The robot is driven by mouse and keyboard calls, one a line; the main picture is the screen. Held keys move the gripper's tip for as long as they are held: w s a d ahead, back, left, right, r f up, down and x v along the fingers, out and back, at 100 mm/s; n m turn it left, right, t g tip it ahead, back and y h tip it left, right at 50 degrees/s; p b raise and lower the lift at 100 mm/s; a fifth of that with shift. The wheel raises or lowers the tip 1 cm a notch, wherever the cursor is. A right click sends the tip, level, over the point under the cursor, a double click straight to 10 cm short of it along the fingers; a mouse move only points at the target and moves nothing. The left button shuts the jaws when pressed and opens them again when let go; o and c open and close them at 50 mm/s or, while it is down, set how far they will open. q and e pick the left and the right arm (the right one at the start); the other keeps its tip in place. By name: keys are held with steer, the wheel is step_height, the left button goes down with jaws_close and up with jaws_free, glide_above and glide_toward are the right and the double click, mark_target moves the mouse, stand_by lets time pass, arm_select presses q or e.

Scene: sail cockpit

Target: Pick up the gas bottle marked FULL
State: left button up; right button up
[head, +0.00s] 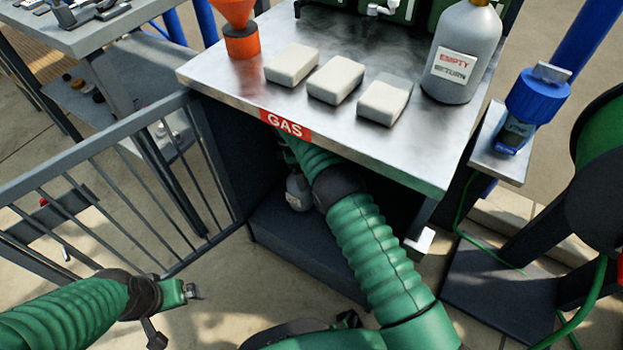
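A grey gas bottle (465,55) stands upright on the metal table (225,75) at the right; its label reads EMPTY RETURN. Another grey bottle (298,191) is partly visible in the dark space under the table, below the red GAS sign (285,124). My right arm covers part of it and its marking is not readable. No label reading FULL shows. My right arm reaches under the table front, and its gripper is hidden there. My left gripper (173,314) is low at the left, apart from everything, with its fingers spread and empty.
Three pale blocks (336,80) and an orange funnel (238,28) stand on the table. A grey railing (110,180) is at the left. A blue device (532,105) on a post and a green hose reel (598,130) are at the right.

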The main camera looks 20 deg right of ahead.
steer(key=f+b, duration=0.3)
steer(key=shift+a+f, duration=0.25)
steer(key=shift+a, duration=0.05)
steer(key=f+b, duration=0.2)
steer(key=d+f+b, duration=0.1)
steer(key=shift+s+f+b, duration=0.1)
steer(key=shift+f+b, duration=0.25)
steer(key=shift+c, duration=0.4)
arm_select(q)
steer(key=s+x, duration=0.1)
steer(key=x, duration=0.5)
steer(key=shift+a+f, duration=0.25)
steer(key=shift+f, duration=0.35)
arm_select(e)
steer(key=c, duration=1.9)
